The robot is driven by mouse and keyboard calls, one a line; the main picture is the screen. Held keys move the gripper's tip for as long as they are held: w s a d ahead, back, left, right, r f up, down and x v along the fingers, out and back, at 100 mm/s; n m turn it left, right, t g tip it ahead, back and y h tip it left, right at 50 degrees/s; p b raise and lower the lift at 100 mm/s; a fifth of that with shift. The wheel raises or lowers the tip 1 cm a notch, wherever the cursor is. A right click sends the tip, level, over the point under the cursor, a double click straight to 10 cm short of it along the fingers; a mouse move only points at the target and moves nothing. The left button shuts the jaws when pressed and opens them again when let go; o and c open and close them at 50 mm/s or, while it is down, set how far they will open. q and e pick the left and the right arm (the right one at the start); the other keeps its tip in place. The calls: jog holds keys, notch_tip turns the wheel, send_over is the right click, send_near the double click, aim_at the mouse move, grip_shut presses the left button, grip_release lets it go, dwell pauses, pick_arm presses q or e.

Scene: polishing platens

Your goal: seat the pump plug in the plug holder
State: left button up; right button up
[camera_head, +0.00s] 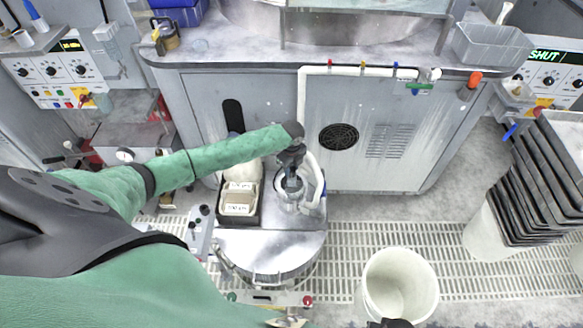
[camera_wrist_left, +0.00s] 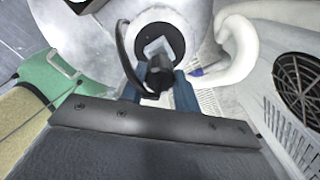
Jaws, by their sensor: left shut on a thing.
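My left gripper (camera_head: 292,186) reaches over a round grey metal drum top (camera_head: 270,250) in the head view. In the left wrist view its dark blue fingers (camera_wrist_left: 159,84) are shut on a black piece, which I take to be the pump plug (camera_wrist_left: 158,72). A black loop of cord (camera_wrist_left: 122,45) runs beside it. Beyond the plug is a dark ring with a pale square centre (camera_wrist_left: 160,42), likely the plug holder. The plug overlaps the ring's near edge in this view; I cannot tell whether they touch. My right gripper is not clearly seen.
A thick white hose (camera_wrist_left: 238,45) curves close to the right of the fingers. A black tray (camera_head: 222,213) with pale labelled blocks stands left of the gripper. The grey cabinet (camera_head: 365,115) rises behind; a white bucket (camera_head: 420,265) stands at lower right.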

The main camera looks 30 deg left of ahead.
aim_at(292, 168)
pick_arm(q)
jog(key=shift+f+b, duration=0.5)
jog(key=shift+f, duration=1.1)
pick_arm(e)
jog(key=shift+f, duration=0.55)
pick_arm(q)
jog(key=o, duration=1.1)
jog(key=shift+c, duration=0.2)
pick_arm(e)
jog(key=shift+f, duration=2.45)
pick_arm(q)
jog(key=shift+r, duration=0.85)
jog(key=shift+r+b, duration=0.9)
jog(key=shift+r, duration=2.2)
pick_arm(e)
notch_tip(292, 168, up, 7)
jog(key=shift+w+a+r, duration=0.15)
jog(key=shift+w+r, duration=0.05)
pick_arm(q)
jog(key=shift+s+f, duration=0.1)
